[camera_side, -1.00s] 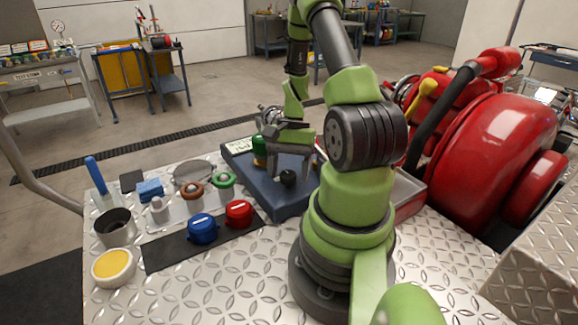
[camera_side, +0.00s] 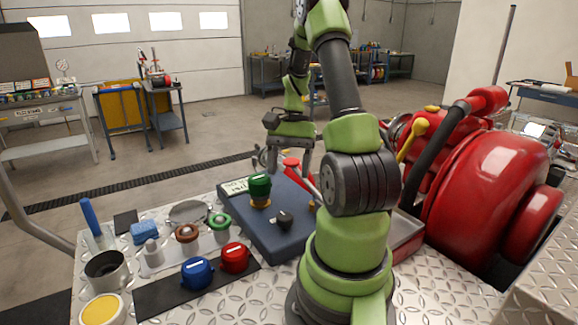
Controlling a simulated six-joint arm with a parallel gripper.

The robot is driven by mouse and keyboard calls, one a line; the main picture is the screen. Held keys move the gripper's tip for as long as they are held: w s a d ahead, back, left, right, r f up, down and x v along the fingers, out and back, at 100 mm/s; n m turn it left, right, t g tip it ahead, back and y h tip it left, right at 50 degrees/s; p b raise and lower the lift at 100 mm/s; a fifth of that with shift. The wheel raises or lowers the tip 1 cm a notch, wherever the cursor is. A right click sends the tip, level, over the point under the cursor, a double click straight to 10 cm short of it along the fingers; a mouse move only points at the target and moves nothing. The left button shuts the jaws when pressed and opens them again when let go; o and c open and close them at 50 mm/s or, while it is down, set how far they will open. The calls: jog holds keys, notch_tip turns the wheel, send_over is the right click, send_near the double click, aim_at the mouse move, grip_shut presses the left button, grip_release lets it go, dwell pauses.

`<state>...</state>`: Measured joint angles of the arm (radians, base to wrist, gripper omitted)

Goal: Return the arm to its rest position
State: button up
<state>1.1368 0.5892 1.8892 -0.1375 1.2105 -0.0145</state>
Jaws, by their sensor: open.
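My gripper (camera_side: 289,172) hangs open above the far part of the dark blue tray (camera_side: 273,233), with its fingers pointing down. It looks empty, and the fingers look clear of the tray. A green-capped part with a brass base (camera_side: 260,189) stands on the tray to the left of the gripper. A red-topped part (camera_side: 292,163) shows by the fingers; whether it touches them cannot be told. A small black knob (camera_side: 284,219) sits on the tray nearer the camera. My arm hides the tray's right part.
On the diamond-plate surface stand a blue cap (camera_side: 197,273) and a red cap (camera_side: 234,258) on a black mat, a metal cup (camera_side: 105,268), a yellow-filled tin (camera_side: 101,309) and several small fittings. A large red pump (camera_side: 490,195) stands at the right. Air above the tray is free.

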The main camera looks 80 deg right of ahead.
jog(key=w+a+r+n+h, duration=0.3)
jog(key=w+a+r+n, duration=0.15)
jog(key=a+r, duration=0.2)
jog(key=s+a+r+n+t, duration=0.1)
jog(key=a+r+n+t, duration=0.2)
jog(key=a, duration=0.6)
jog(key=s+a+r+n+t, duration=0.2)
jog(key=a+r+n+t, duration=0.2)
jog(key=a+r+n, duration=0.2)
jog(key=a, duration=0.2)
jog(key=shift+a+r+n, duration=0.15)
jog(key=shift+a+n, duration=0.2)
jog(key=shift+s, duration=0.1)
